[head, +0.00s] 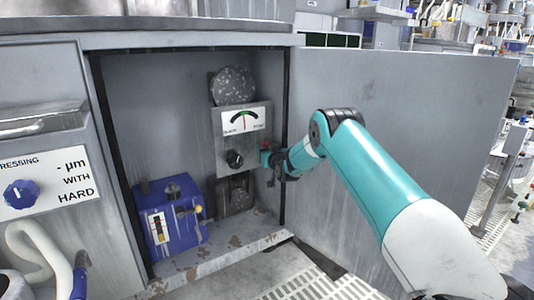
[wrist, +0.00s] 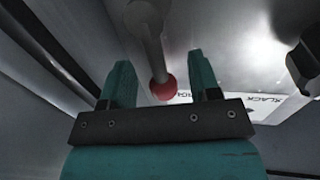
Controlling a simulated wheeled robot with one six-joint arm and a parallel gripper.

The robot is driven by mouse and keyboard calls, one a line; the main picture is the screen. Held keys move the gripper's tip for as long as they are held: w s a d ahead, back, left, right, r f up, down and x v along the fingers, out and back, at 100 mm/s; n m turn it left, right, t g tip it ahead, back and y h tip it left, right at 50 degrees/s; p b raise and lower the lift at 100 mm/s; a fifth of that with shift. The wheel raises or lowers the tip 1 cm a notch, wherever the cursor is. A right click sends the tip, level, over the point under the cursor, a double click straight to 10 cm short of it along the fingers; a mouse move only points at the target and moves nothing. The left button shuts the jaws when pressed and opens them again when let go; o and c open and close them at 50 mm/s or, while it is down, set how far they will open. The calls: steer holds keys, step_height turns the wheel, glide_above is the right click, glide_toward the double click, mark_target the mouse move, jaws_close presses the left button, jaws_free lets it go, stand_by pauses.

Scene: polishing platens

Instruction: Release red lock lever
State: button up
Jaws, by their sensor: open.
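The red lock lever shows in the wrist view as a pale grey rod ending in a red ball knob (wrist: 163,88). My gripper (wrist: 161,66) is open, with its two teal fingers on either side of the lever. In the head view my gripper (head: 272,165) is inside the open cabinet, just right of the gauge panel (head: 243,118).
The gauge panel has a black knob (head: 235,159). A blue box (head: 172,215) stands on the cabinet floor at left. The open door (head: 420,110) stands to the right, behind my arm. In the wrist view, a dark part (wrist: 305,60) is at right.

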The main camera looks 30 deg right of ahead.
jaws_close()
